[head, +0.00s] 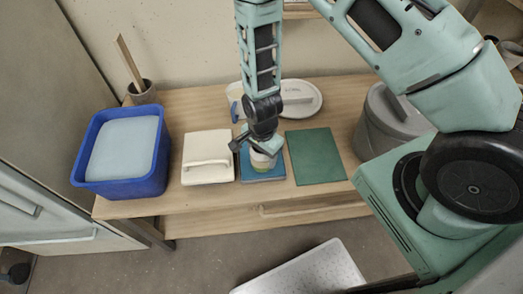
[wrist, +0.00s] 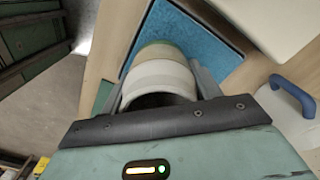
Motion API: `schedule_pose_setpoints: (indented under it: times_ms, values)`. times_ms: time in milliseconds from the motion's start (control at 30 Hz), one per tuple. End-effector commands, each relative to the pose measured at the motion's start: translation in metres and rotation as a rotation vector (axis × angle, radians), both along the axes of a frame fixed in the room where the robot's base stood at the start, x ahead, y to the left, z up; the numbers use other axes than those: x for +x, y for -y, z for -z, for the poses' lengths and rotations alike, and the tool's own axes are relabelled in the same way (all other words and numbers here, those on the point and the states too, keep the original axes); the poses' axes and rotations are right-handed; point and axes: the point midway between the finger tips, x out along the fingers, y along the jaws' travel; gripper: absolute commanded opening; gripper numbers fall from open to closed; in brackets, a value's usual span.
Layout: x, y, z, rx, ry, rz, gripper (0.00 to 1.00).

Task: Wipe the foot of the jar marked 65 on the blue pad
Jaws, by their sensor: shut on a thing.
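A small jar (head: 262,160) with cream and yellow-green bands is in my gripper (head: 256,147), over the blue pad (head: 276,175). In the wrist view the jar (wrist: 162,75) sits between both fingers, which are shut on its sides. The blue pad (wrist: 205,40) lies just beyond the jar's far end in that view. I cannot tell whether the jar's foot touches the pad. No number is readable on the jar.
A cream board with a handle (head: 208,150) lies left of the pad, and a green mat (head: 315,157) right of it. A blue tub (head: 100,187) stands far left. A grey lidded bucket (head: 385,120) stands right. A pale oval lid (head: 300,98) lies behind.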

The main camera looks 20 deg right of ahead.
Motion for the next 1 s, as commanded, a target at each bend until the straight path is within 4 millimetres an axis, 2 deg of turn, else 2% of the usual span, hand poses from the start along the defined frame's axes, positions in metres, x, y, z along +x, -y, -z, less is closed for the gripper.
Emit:
schedule_pose_setpoints:
  times_ms: [267, 1000]
  values:
    - [0.001, 0.0, -0.006, 0.0, 0.001, 0.0, 0.3]
    - [0.001, 0.0, -0.072, 0.0, 0.001, 0.0, 0.3]
